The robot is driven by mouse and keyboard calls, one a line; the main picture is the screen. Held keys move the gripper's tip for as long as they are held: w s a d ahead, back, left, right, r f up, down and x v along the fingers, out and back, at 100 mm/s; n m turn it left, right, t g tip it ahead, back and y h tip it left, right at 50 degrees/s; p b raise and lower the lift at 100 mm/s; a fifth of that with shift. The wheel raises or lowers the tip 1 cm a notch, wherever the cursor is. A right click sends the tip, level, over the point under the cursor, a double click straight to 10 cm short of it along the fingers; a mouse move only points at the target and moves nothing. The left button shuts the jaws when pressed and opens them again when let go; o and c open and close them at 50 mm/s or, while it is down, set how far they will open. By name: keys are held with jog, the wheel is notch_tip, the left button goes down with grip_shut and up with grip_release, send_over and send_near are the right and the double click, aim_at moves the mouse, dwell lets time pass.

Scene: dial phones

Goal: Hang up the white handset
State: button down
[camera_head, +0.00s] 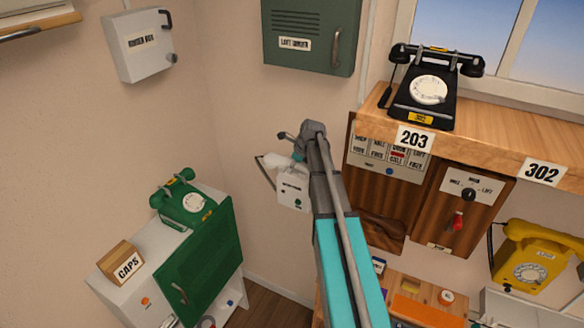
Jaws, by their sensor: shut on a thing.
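The white handset (276,162) shows as a small white shape left of the end of my arm, in front of the upper part of a white wall phone box (293,192). A thin dark line, perhaps a cord or hook, runs down beside it at the left. My gripper (290,160) is shut on the white handset; its fingers are small and partly hidden by my arm. I cannot tell whether the handset touches the box or is held apart from it.
A green dial phone (188,203) stands on the white cabinet at left, near a CAPS box (121,262). A black phone (430,88) stands on the wooden shelf (490,140) at right; a yellow phone (538,258) is below. A green metal cabinet (311,36) hangs above.

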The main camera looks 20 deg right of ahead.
jog(key=shift+c, duration=1.1)
grip_release()
jog(key=shift+d, duration=0.15)
